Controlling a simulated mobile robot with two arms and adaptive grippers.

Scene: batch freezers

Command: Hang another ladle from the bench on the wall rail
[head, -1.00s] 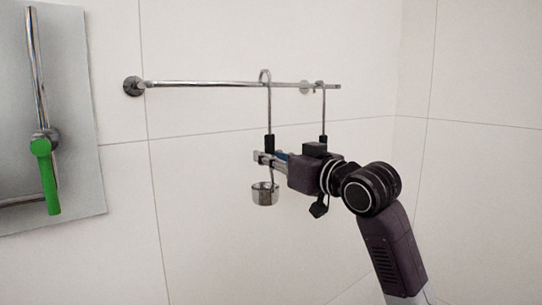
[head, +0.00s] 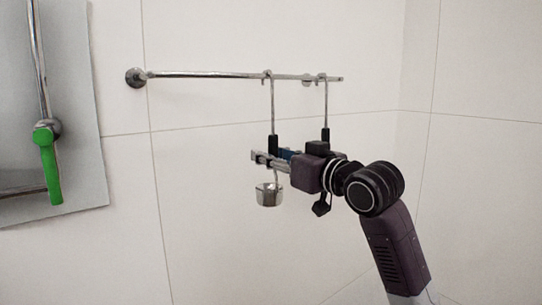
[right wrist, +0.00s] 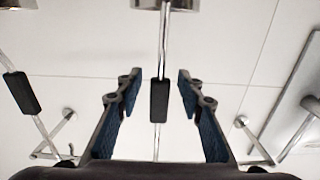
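A steel ladle with a black grip (head: 273,147) hangs upright with its hook over the wall rail (head: 210,75). Its small cup (head: 269,194) shows below my right gripper (head: 262,158). In the right wrist view this ladle's grip (right wrist: 159,100) stands between the two fingers of my right gripper (right wrist: 158,88), with a gap on both sides, so the gripper is open around it. A second ladle (head: 325,135) hangs on the rail to the right, partly hidden by my right gripper and arm. My left gripper is not in view.
The rail's left mount (head: 135,78) is fixed to the white tiled wall (head: 200,200). Left of the near ladle the rail is bare. A grey panel (head: 75,110) with a green handle (head: 47,165) stands at the far left. The bench is not in view.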

